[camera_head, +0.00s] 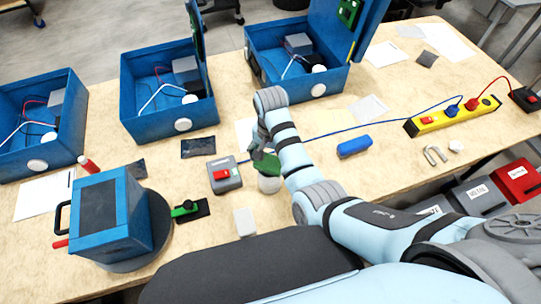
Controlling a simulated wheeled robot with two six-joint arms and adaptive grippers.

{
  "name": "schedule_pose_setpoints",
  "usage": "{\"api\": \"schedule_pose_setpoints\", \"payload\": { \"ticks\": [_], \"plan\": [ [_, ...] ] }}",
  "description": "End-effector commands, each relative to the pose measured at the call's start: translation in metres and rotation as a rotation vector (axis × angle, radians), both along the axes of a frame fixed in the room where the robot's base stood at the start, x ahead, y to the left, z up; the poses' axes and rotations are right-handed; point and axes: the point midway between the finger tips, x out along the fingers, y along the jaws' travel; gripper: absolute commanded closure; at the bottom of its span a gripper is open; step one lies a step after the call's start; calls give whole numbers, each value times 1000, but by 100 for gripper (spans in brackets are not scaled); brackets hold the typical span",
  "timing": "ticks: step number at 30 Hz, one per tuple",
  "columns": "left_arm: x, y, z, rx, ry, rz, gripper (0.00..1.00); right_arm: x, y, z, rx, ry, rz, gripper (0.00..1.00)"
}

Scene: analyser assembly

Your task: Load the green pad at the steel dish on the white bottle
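A dark green piece, which looks like the green pad (266,163), is right at the top of a small whitish bottle (269,184). I cannot tell whether it rests on the bottle or hangs just above it. My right arm reaches in from the right, and its gripper (258,148) points down at the green piece. The fingers are small and partly hidden by the arm, so their opening and grip are unclear. A second green part (186,209) lies on a black plate at the left. I cannot make out a steel dish. My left gripper is not in view.
A grey box with a red switch (224,175) stands just left of the bottle. A white block (245,222) lies in front. A blue box (110,215) on a round base stands at left. Open blue cases line the back.

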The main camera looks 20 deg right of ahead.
Motion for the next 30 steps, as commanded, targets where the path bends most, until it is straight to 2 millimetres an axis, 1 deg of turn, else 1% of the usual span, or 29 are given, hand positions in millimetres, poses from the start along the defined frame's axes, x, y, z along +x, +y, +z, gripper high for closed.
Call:
{"api": "schedule_pose_setpoints", "payload": {
  "ticks": [30],
  "plan": [
    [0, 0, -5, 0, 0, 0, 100, 0, 0, -13, 0, 1, 0, 50]
  ]
}}
